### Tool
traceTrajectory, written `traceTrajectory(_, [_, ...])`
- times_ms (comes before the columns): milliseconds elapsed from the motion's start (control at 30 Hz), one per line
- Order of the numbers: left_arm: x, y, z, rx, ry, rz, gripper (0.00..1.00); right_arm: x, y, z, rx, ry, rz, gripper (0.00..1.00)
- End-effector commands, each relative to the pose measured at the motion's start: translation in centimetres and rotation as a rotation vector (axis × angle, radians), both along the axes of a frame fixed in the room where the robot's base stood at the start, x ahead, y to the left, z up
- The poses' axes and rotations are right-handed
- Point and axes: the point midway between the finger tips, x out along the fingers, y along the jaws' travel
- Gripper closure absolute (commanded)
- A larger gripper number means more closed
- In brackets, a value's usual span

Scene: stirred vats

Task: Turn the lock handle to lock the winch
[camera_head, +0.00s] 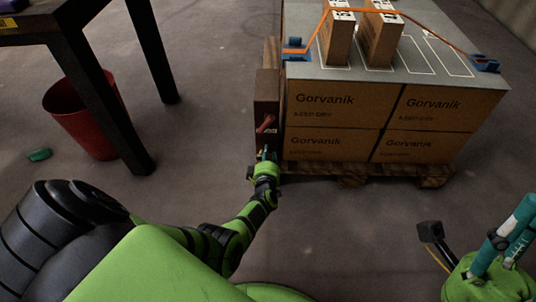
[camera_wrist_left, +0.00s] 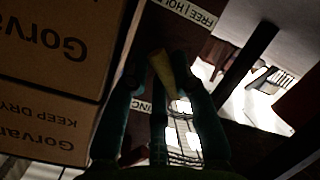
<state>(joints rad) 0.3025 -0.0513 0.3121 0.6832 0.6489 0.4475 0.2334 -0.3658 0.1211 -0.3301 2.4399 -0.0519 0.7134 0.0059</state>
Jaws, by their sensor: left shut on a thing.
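The winch post (camera_head: 267,95) is a dark brown upright at the left side of the loaded pallet, with a small red lever (camera_head: 267,124) on its front. My left gripper (camera_head: 266,154) is at the post's lower front, just below that lever. In the left wrist view its teal fingers (camera_wrist_left: 165,75) are closed around a tan, handle-like piece (camera_wrist_left: 162,70), in front of a label (camera_wrist_left: 190,12) reading "FREE" and partly "HO". The rest of the piece is hidden by fingers and shadow. My right gripper (camera_head: 515,235) is at the lower right, away from the post, its finger gap unclear.
Cartons (camera_head: 340,110) marked Gorvanik stand on a wooden pallet (camera_head: 350,174), under a grey sheet (camera_head: 430,72) with an orange strap (camera_head: 440,35). A dark table (camera_head: 70,22) and red bin (camera_head: 80,115) stand left. The floor in front is clear.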

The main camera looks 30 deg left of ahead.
Motion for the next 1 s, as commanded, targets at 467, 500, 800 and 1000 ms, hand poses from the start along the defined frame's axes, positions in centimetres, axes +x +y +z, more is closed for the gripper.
traceTrajectory(467, [0.21,-0.02,0.13,0.098,0.054,0.000,1.00,0.09,0.20,0.14,-0.008,0.010,0.001,0.60])
traceTrajectory(500, [0.21,-0.02,0.13,0.100,0.055,-0.001,1.00,0.10,0.20,0.14,-0.008,0.010,0.001,0.60])
traceTrajectory(800, [0.23,0.00,0.14,0.101,0.055,-0.002,1.00,0.11,0.22,0.13,-0.009,0.012,0.001,0.60])
traceTrajectory(1000, [0.15,0.00,0.06,0.099,0.056,-0.001,0.49,0.11,0.21,0.12,-0.008,0.012,0.002,0.60])
